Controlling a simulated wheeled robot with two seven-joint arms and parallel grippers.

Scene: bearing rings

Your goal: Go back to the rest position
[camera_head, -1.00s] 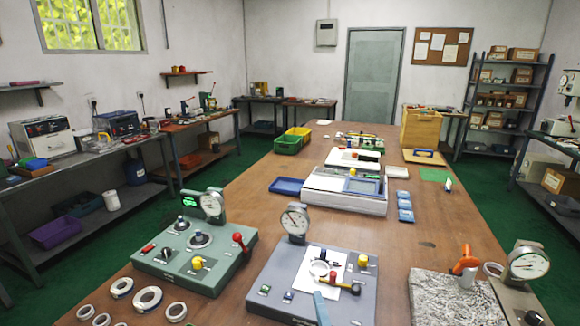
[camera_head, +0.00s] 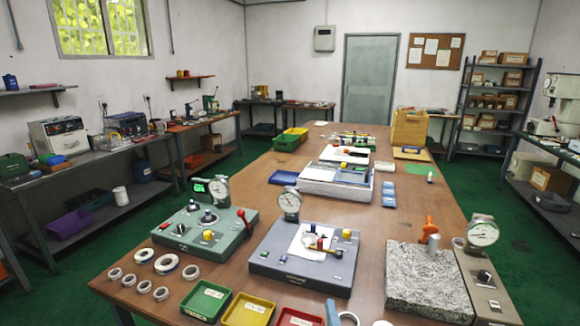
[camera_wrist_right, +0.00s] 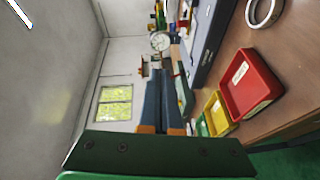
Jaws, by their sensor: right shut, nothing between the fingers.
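My right gripper (camera_head: 333,310) shows as a narrow blue-grey piece at the bottom edge of the head view, just right of the red tray. In the right wrist view its fingers (camera_wrist_right: 160,100) are together and empty, pointing away over the bench. A metal ring (camera_head: 348,318) lies beside it, partly cut off by the frame. It is likely the ring (camera_wrist_right: 262,12) at the top right of the wrist view. My left gripper is not in view. Several bearing rings (camera_head: 166,264) lie loose at the table's front left.
Green (camera_head: 205,301), yellow (camera_head: 248,311) and red (camera_head: 299,318) trays line the near edge. Behind them stand a green gauge fixture (camera_head: 206,232), a grey gauge fixture (camera_head: 305,258) and a granite plate (camera_head: 428,283). Green floor is free left of the table.

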